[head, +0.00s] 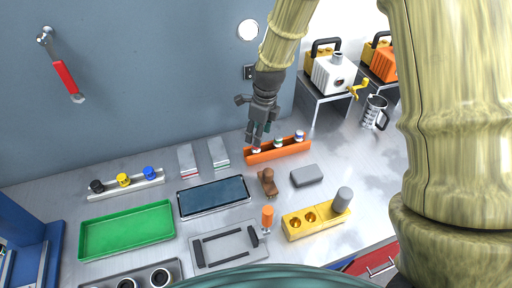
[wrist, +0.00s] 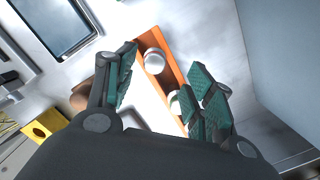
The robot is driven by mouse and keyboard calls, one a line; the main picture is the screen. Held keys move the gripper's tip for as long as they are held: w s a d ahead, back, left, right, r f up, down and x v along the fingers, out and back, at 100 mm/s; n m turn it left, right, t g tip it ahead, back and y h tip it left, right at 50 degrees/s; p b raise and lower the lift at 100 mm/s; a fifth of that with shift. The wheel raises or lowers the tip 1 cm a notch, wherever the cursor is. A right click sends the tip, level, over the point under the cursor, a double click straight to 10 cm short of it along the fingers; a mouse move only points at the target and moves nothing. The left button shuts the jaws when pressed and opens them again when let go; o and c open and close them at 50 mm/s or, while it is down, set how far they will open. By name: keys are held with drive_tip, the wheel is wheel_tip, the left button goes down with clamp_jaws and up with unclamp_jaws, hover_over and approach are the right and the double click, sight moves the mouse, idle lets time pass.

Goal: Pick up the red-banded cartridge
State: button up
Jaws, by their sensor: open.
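An orange rack (head: 280,150) near the back wall holds several small white-topped cartridges in a row. The bands are small, so I cannot tell for certain which cartridge is the red-banded one. In the wrist view, one white-topped cartridge (wrist: 154,61) stands in the rack (wrist: 172,72) beyond the fingertips, and another (wrist: 175,103) is partly hidden by the right finger. My gripper (head: 262,138) hangs over the left part of the rack, fingers pointing down. It also shows in the wrist view (wrist: 165,72), open and with nothing held between its teal pads.
A brown object (head: 267,182) and a grey block (head: 306,176) lie in front of the rack. A dark tablet (head: 213,195), green tray (head: 127,230) and yellow block (head: 316,220) sit nearer. The wall (head: 180,80) rises close behind the rack.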

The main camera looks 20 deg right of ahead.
sight(256, 150)
drive_tip(key=shift+s, duration=0.25)
drive_tip(key=shift+w+a+f+p, duration=0.15)
drive_tip(key=shift+f+p, duration=0.45)
drive_tip(key=shift+f, duration=0.75)
drive_tip(key=shift+a+f+p, duration=0.25)
drive_tip(key=shift+f+p, duration=0.35)
drive_tip(key=shift+f, duration=0.7)
drive_tip(key=c, duration=1.1)
